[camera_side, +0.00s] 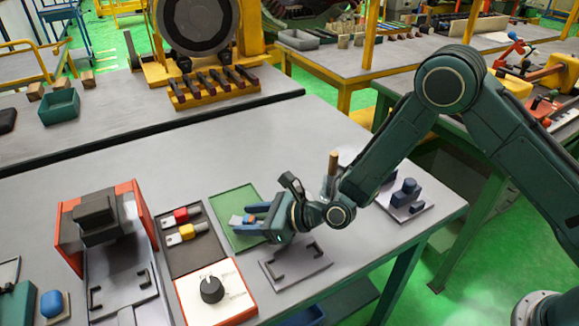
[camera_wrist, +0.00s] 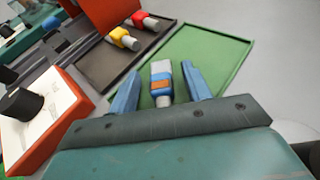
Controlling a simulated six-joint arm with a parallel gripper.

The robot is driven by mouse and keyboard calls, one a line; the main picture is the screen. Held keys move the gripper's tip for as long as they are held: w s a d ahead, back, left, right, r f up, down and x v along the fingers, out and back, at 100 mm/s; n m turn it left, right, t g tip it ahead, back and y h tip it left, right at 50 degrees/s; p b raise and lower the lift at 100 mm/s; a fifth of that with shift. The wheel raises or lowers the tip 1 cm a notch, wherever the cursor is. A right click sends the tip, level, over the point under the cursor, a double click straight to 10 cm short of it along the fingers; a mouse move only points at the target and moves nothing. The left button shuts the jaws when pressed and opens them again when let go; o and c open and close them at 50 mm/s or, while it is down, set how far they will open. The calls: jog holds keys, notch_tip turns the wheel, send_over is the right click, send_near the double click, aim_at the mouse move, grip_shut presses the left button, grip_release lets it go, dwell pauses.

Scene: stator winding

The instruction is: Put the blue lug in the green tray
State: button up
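The blue lug (camera_wrist: 161,85) has a pale metal end and an orange patch. It is over the green tray (camera_wrist: 213,55), between the two fingers of my gripper (camera_wrist: 162,69). In the wrist view a gap shows on each side of the lug, so the fingers stand open around it. The side view shows my gripper (camera_side: 243,218) low over the near part of the green tray (camera_side: 236,198). The lug's pale end (camera_side: 236,219) shows there. I cannot tell for certain whether the lug touches the tray floor.
A dark tray (camera_side: 184,258) left of the green tray holds a red lug (camera_side: 181,215) and a yellow lug (camera_side: 186,234). A red-edged box with a black knob (camera_side: 212,289) stands in front. A grey plate with black brackets (camera_side: 296,268) lies near the gripper.

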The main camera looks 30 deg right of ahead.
jog(key=shift+s+d+f, duration=0.1)
jog(key=shift+s+f, duration=0.05)
jog(key=shift+f, duration=0.35)
jog(key=shift+r, duration=0.15)
jog(key=shift+s+d+r, duration=0.1)
jog(key=shift+d+r, duration=0.05)
jog(key=shift+r, duration=0.1)
jog(key=v, duration=0.7)
jog(key=r+v, duration=0.1)
jog(key=v, duration=0.3)
